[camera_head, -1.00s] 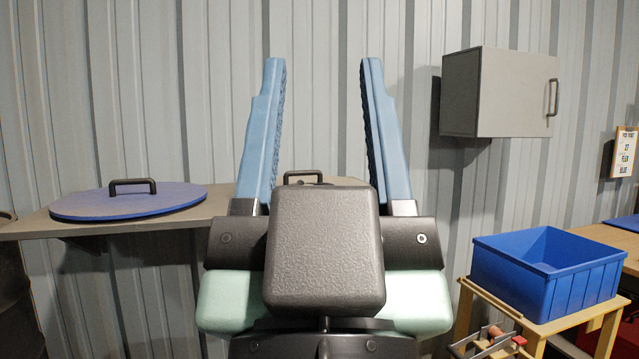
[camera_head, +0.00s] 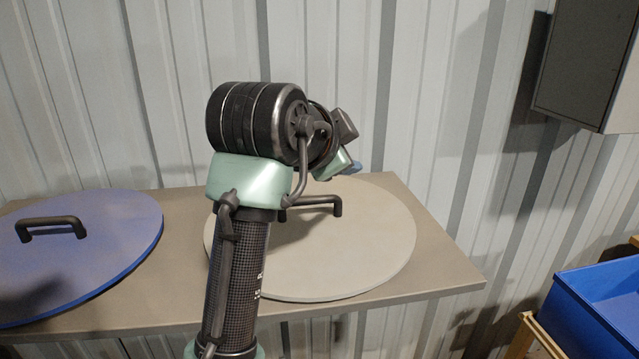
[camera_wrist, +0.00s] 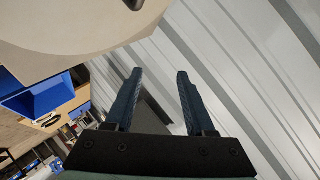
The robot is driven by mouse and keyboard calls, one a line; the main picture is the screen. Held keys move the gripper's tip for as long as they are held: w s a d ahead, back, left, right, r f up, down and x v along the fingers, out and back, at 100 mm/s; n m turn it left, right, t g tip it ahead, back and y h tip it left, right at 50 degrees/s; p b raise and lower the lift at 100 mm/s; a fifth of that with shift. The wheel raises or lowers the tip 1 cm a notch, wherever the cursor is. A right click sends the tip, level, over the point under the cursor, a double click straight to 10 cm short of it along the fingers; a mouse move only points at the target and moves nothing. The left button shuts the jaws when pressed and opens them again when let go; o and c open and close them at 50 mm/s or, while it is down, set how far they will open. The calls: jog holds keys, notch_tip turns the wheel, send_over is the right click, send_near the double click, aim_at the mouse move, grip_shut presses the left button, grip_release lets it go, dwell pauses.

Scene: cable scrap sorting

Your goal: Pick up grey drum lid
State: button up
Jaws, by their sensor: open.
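The grey drum lid (camera_head: 370,235) is a flat round disc lying on a shelf, with a dark bar handle (camera_head: 325,205) standing on top. My arm covers its left part in the head view. My gripper (camera_head: 352,170) is mostly hidden behind my wrist there, above the back part of the lid. In the wrist view my gripper (camera_wrist: 160,88) shows two blue fingers spread apart with nothing between them. The lid's pale surface (camera_wrist: 70,30) fills the upper left of that view, with the handle at the top edge, outside the fingers.
A blue lid (camera_head: 110,240) with its own dark handle lies to the left on the same shelf (camera_head: 445,265). A corrugated wall (camera_head: 420,80) stands close behind. A grey wall cabinet (camera_head: 590,60) hangs at upper right, and a blue bin (camera_head: 600,300) stands at lower right.

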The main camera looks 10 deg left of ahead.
jog(key=s+a+m+g+p, duration=0.1)
jog(key=a+m+g+p, duration=0.1)
jog(key=a+g+p, duration=0.3)
jog(key=m+p, duration=0.1)
send_near(309, 199)
jog(key=w+f, duration=0.2)
jog(key=shift+w+d+f+g, duration=0.1)
jog(key=shift+w+f+g, duration=0.15)
jog(key=shift+f+g, duration=0.15)
jog(key=shift+w+d+f+p, duration=0.2)
jog(key=shift+w+f+p, duration=0.25)
jog(key=shift+p, duration=0.15)
jog(key=p+x, duration=0.1)
jog(key=x, duration=0.3)
jog(key=shift+w+d, duration=0.1)
jog(key=shift+d, duration=0.05)
grip_shut()
